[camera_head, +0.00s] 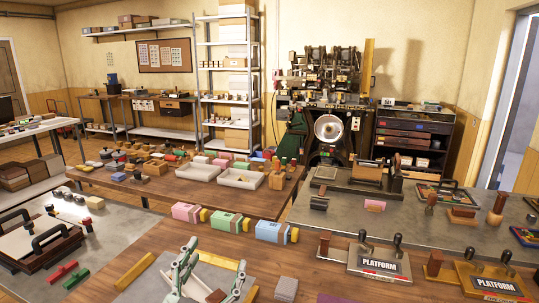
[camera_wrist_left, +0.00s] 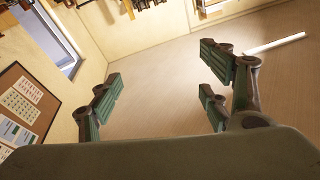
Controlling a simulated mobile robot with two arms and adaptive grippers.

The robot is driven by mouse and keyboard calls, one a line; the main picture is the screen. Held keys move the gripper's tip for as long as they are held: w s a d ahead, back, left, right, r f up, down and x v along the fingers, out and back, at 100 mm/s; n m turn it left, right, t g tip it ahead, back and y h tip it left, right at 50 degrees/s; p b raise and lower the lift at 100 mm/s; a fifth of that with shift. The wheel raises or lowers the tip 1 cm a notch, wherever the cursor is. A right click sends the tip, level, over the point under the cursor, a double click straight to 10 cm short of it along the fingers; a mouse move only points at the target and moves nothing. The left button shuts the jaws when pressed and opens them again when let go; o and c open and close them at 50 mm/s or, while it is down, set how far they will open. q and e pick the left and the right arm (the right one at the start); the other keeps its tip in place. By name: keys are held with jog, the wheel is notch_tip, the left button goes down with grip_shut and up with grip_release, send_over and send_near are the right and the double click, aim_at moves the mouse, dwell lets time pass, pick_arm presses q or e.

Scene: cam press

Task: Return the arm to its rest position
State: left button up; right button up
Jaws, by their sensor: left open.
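My left gripper (camera_head: 215,258) stands at the bottom middle of the head view, in front of the near wooden table. Its fingers point upward and are spread apart. In the left wrist view the same gripper (camera_wrist_left: 165,85) is open, with nothing between its green-padded fingers. That view looks past the fingers at plain wall and room surfaces, with a cork board (camera_wrist_left: 27,105) at the left. My right gripper shows in neither view.
Pink, green and blue packages (camera_head: 228,221) lie just behind the gripper. A yellow bar (camera_head: 134,271) lies left of it, and a small grey block (camera_head: 286,288) right of it. PLATFORM plates (camera_head: 380,264) with black handles stand further right. The press (camera_head: 328,110) is at the back.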

pick_arm(q)
jog(key=s+a+f+n+g+y, duration=0.1)
jog(key=s+a+f+g, duration=0.1)
jog(key=f, duration=0.3)
jog(key=s+a+f+n+g+y, duration=0.1)
jog(key=s+a+f+g+y, duration=0.1)
jog(key=f, duration=0.4)
jog(key=s+a+f+n+g+y, duration=0.1)
jog(key=s+a+f+g, duration=0.2)
jog(key=f, duration=0.3)
jog(key=shift+s+a+f+n+y, duration=0.1)
jog(key=shift+a+f+n+y, duration=0.15)
jog(key=shift+a+y, duration=0.2)
jog(key=s+a+f+g, duration=0.1)
jog(key=s+f+g, duration=0.5)
jog(key=s, duration=0.4)
jog(key=s+a+f+g, duration=0.1)
jog(key=s+f+g, duration=0.2)
jog(key=s+f, duration=0.6)
jog(key=s+f+g, duration=0.1)
jog(key=s+f, duration=0.1)
jog(key=f, duration=1.1)
jog(key=s+f+g, duration=0.1)
jog(key=s+f, duration=0.1)
jog(key=f, duration=1)
jog(key=s+a+f+m, duration=0.1)
jog(key=s+a+f, duration=0.1)
jog(key=s+f, duration=1.3)
jog(key=shift+s+a+g, duration=0.3)
jog(key=shift+s+a, duration=0.05)
